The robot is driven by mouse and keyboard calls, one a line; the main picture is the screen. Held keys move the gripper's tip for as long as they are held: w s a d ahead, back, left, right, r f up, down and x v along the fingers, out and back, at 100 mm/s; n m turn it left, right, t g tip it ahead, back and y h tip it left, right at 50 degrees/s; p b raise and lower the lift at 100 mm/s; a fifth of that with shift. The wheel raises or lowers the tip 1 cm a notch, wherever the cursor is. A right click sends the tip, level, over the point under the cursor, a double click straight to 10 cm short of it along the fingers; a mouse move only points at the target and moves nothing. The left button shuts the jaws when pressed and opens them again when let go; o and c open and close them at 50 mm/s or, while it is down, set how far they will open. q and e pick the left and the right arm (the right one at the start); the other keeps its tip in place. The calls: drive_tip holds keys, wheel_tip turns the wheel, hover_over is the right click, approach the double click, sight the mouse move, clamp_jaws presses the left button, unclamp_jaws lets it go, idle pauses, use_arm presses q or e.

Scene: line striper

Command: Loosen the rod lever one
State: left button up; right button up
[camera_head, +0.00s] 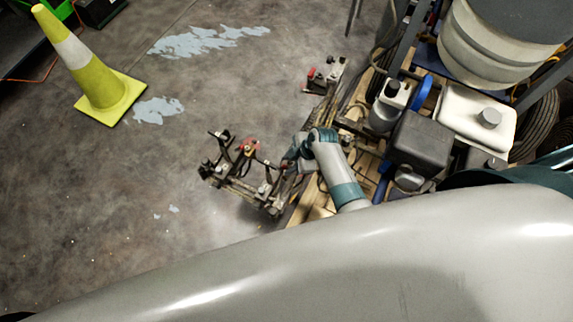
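The line striper (415,140) stands at the right of the head view. A dark metal bracket (240,185) with small clamps and upright pieces sticks out from its side over the floor. A small red part (249,147) shows on top of the bracket. I cannot tell which piece is rod lever one. My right gripper (287,161) is at the right end of the bracket, close beside or touching it. Its fingers are too small and dark to tell whether they are open or shut. My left gripper is not in view.
A second metal assembly with a red part (326,75) sits farther up the striper's side. A grey engine block (418,140), a white tank (478,118) and a large bucket (490,45) crowd the right. A yellow cone (98,85) stands upper left. The floor left of the bracket is clear.

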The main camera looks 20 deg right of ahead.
drive_tip(key=shift+x, duration=1.05)
clamp_jaws()
